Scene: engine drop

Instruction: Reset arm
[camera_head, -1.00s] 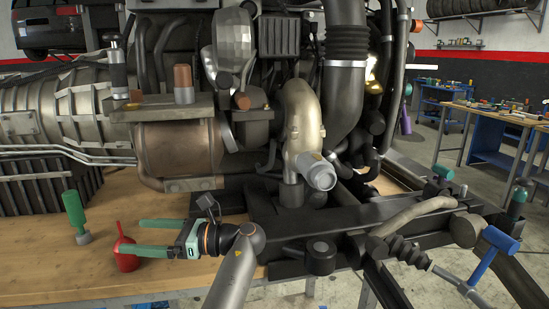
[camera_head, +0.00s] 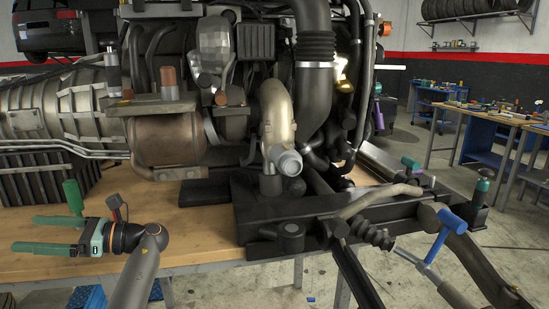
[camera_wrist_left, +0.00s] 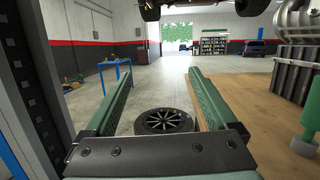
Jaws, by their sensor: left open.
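My left gripper (camera_head: 24,233) is at the lower left of the head view, over the wooden table (camera_head: 195,235). Its two green fingers point left, spread apart, with nothing held. In the left wrist view the same gripper (camera_wrist_left: 161,72) is open, with clear space between the fingertips. The silver forearm below it is mine. A tool with a green handle (camera_head: 72,197) stands just behind the fingers; it also shows at the right edge of the left wrist view (camera_wrist_left: 307,135). My right gripper is not in view.
A large engine (camera_head: 170,140) fills the table's back, with a dark frame (camera_head: 330,215) at its right. A blue hammer-like tool (camera_head: 447,225) is at the right. Workbenches (camera_head: 490,118) stand farther back. A wheel (camera_wrist_left: 163,121) lies on the open floor beyond the gripper.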

